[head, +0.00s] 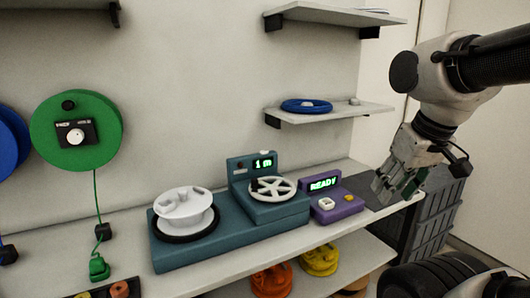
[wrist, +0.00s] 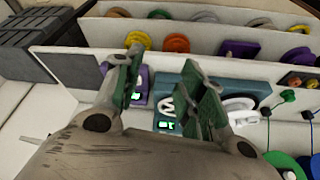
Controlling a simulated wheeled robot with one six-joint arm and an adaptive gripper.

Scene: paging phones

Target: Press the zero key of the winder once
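The winder is a teal machine (head: 230,232) on the shelf top, with a white drum (head: 185,210) at left and a raised block with a white spoked wheel (head: 272,188) at right. The winder also shows in the wrist view (wrist: 205,70), partly hidden by a finger. My gripper (head: 392,190) is open and empty, in the air right of the winder, fingers pointing down; it also shows in the wrist view (wrist: 163,60).
A purple box (head: 338,207) reading "READY", with a white and a yellow key, stands between winder and gripper. A wall shelf (head: 335,111) holds a blue ring (head: 306,105). A green reel (head: 76,131) hangs at left. Coloured spools (head: 320,260) sit below.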

